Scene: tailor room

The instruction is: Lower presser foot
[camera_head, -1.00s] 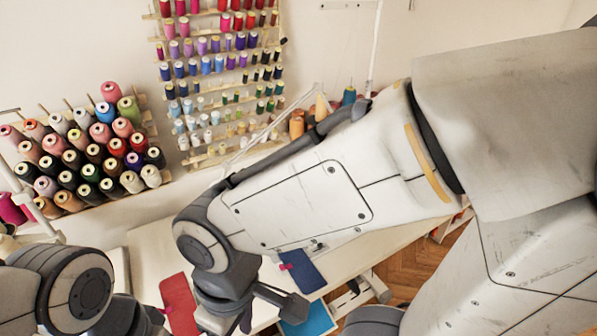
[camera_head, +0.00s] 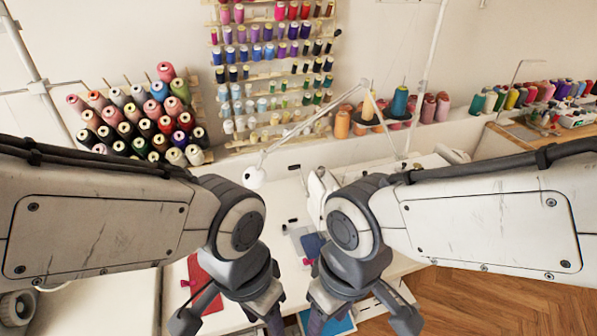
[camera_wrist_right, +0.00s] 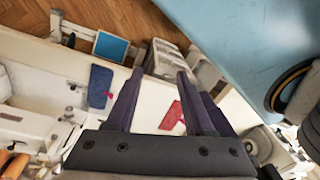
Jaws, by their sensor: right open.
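A white sewing machine (camera_head: 318,192) stands on the white table in the head view, largely hidden behind my right arm. White machine parts also show at the left of the right wrist view (camera_wrist_right: 28,128). The presser foot is too small to make out. My right gripper (camera_wrist_right: 160,74) is open and empty, its two dark fingers spread above the table. In the head view it points down (camera_head: 322,318), beyond the near side of the machine. My left gripper (camera_head: 274,322) hangs just left of it, its fingertips cut off at the lower edge.
A blue cloth piece (camera_head: 312,244) and a red cloth piece (camera_head: 207,286) with pink clips lie on the table (camera_wrist_right: 148,100). Thread racks (camera_head: 140,125) line the wall. Wooden floor (camera_head: 500,300) is open at right.

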